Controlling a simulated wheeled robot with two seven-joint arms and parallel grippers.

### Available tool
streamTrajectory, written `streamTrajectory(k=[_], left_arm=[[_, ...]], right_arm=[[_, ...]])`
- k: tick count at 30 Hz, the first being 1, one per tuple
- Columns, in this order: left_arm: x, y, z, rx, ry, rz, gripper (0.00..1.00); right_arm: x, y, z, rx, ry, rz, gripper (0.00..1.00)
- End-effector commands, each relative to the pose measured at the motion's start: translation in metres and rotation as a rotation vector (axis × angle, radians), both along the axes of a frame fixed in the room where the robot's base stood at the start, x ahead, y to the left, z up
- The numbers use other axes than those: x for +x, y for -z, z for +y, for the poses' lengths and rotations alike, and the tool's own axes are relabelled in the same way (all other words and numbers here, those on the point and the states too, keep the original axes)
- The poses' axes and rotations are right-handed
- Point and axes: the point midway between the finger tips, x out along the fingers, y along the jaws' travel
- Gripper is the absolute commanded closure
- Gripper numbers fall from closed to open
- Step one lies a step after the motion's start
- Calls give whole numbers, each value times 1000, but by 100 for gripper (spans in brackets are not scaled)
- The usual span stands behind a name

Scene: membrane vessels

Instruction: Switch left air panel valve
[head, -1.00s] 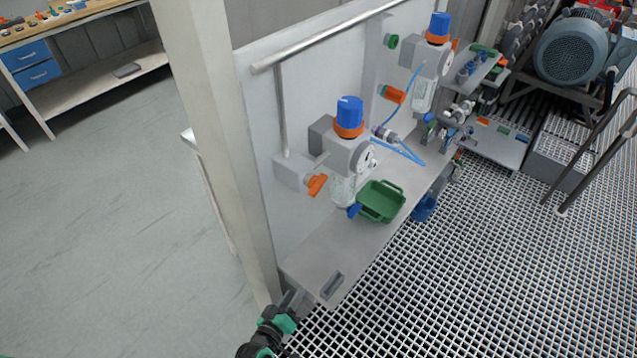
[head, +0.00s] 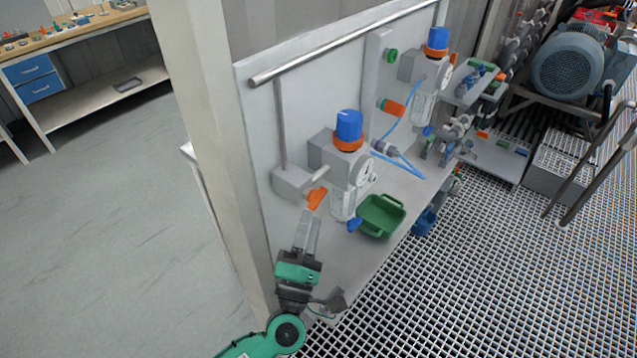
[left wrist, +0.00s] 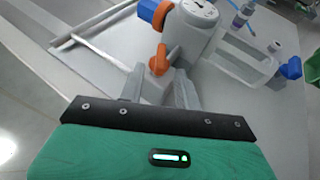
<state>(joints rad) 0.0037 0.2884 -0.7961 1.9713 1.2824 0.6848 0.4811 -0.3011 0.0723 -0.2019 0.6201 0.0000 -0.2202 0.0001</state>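The left air panel valve has an orange handle (head: 316,198) on a grey block (head: 291,182) at the left end of the panel. My left gripper (head: 308,222) is just below the handle, its grey fingers pointing up at it. In the left wrist view the orange handle (left wrist: 159,60) shows between and just beyond the two fingertips (left wrist: 160,82). The fingers are apart with nothing held; whether they touch the handle I cannot tell. My right gripper is in neither view.
A regulator with a blue knob (head: 349,127) and clear bowl stands right of the valve. A green tray (head: 381,215) sits on the shelf beside it. A pale post (head: 205,130) rises at the left. A second orange valve (head: 391,107) is farther along.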

Motion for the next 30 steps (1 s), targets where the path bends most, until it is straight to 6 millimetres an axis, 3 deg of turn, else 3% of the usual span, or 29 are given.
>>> streamTrajectory(k=[1, 6, 12, 25, 29, 30], left_arm=[[11, -10, -2, 2, -1, -4, 66], [40, -24, -8, 2, -2, -2, 66], [62, -33, -12, 3, -1, -2, 66], [70, -34, -13, 2, -1, 1, 66], [69, -34, -13, 2, -1, 1, 92], [69, -34, -13, 2, -1, 1, 94]], right_arm=[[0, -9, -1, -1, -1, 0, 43], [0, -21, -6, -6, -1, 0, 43], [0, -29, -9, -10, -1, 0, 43], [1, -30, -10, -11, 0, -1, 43], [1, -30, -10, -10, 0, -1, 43], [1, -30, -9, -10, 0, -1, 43]])
